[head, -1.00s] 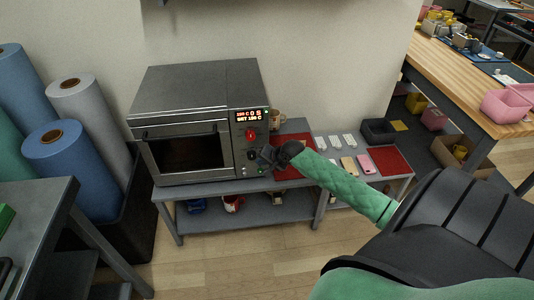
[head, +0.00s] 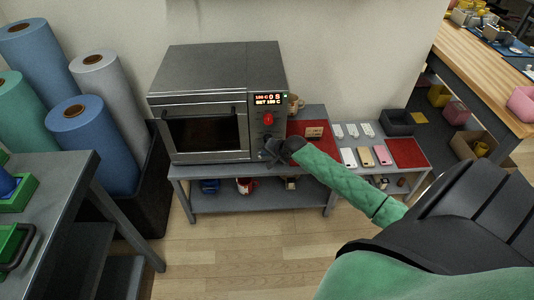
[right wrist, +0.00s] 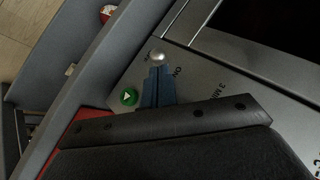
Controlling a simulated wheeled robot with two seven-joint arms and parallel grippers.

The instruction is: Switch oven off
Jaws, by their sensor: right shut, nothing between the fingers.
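The oven (head: 210,100) stands on a grey table, its display (head: 268,98) lit in red and white digits. A red knob (head: 268,119) is on its right-hand panel. In the right wrist view, a small silver switch tip (right wrist: 157,57) and a green button (right wrist: 129,96) with a triangle mark show on the metal panel. My right gripper (head: 268,150) is at the lower part of this panel. Its shut, empty blue-grey fingers (right wrist: 157,82) point at the silver tip, very close to it; I cannot tell whether they touch. My left gripper is out of view.
Red mats (head: 406,152) and several phone-like items (head: 366,157) lie right of the oven. A mug (head: 294,104) stands beside it. Blue rolls (head: 92,135) stand at the left, behind a grey table edge (head: 88,170). Open floor (head: 230,245) lies in front.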

